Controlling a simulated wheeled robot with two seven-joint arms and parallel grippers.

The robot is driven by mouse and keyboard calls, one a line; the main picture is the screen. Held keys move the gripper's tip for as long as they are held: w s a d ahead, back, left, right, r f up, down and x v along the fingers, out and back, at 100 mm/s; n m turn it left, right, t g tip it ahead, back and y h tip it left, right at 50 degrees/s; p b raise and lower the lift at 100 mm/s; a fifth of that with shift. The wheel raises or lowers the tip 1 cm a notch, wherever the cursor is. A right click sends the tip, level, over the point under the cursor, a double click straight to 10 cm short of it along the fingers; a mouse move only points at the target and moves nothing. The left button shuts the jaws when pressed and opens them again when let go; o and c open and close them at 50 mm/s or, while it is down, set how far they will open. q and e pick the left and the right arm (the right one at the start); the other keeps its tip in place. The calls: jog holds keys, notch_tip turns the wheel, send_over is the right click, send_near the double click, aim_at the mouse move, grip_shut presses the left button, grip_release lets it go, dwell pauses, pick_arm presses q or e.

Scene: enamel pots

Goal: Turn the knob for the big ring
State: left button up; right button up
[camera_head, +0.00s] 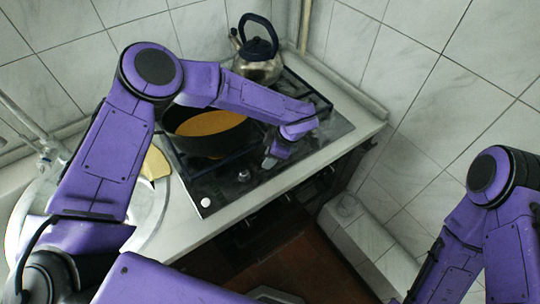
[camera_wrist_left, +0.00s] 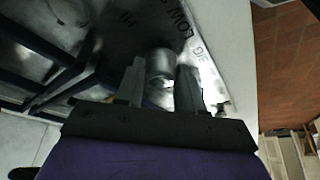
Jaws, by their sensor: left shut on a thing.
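The cooktop (camera_head: 215,188) has a dark panel with knobs along its front edge. My left gripper (camera_head: 268,162) points down at this panel, to the right of a dark knob (camera_head: 244,175) and a white knob (camera_head: 206,202). In the left wrist view, the fingers of my left gripper (camera_wrist_left: 160,84) are shut on a silvery round knob (camera_wrist_left: 160,64). Letters including "LOW" and "HI" are printed around it.
A dark pot (camera_head: 172,146) with orange contents stands on the left of the cooktop, close to my left arm. A metal kettle (camera_head: 258,68) with a dark handle stands at the back. A yellowish item (camera_head: 155,164) lies left of the cooktop. The counter's front edge (camera_head: 290,187) is clear.

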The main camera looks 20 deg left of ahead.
pick_arm(q)
jog(key=o, duration=1.1)
jog(key=shift+c, duration=0.2)
jog(key=b+v, duration=0.2)
jog(key=v, duration=0.8)
jog(key=shift+r+b, duration=0.25)
jog(key=shift+b, duration=0.15)
jog(key=shift+d, duration=0.15)
